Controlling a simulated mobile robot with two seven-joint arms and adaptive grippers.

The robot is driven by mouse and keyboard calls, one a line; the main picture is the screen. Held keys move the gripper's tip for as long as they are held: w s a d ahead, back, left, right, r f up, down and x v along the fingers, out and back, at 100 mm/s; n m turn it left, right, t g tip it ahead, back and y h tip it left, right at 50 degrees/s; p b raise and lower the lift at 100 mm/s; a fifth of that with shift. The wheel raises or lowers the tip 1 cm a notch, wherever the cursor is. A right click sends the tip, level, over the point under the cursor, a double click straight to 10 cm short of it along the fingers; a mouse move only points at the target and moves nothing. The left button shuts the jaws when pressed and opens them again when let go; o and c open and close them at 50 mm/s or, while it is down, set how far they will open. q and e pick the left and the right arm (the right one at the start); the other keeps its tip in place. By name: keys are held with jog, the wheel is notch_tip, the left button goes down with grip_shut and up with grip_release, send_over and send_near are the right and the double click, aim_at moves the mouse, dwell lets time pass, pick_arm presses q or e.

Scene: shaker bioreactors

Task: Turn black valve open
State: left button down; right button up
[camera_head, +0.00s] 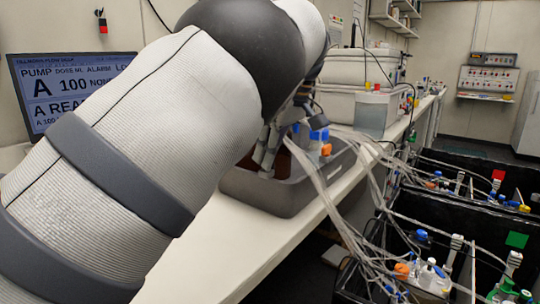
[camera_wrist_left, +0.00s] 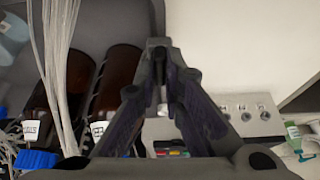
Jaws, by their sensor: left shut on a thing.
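My left arm crosses the head view from the lower left and hides much of the bench. My left gripper (camera_head: 268,150) reaches down into a grey tub (camera_head: 275,197) beside bottles with blue and orange caps. In the left wrist view the fingers of the left gripper (camera_wrist_left: 160,52) come together at their tips. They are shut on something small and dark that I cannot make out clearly. I cannot pick out the black valve for certain in either view. My right gripper is not in view.
Brown bottles (camera_wrist_left: 115,75) and a bundle of clear tubes (camera_wrist_left: 52,60) are left of the fingers. A panel with several round knobs (camera_wrist_left: 240,112) is at the right. Tubes (camera_head: 325,175) hang over the bench edge toward black bins (camera_head: 425,225). A monitor (camera_head: 65,88) stands behind my arm.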

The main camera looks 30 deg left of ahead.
pick_arm(q)
jog(key=shift+n, duration=0.4)
jog(key=c, duration=1.7)
grip_release()
jog(key=shift+r, duration=0.1)
jog(key=v, duration=0.7)
jog(key=shift+r, duration=0.2)
jog(key=shift+w, duration=0.15)
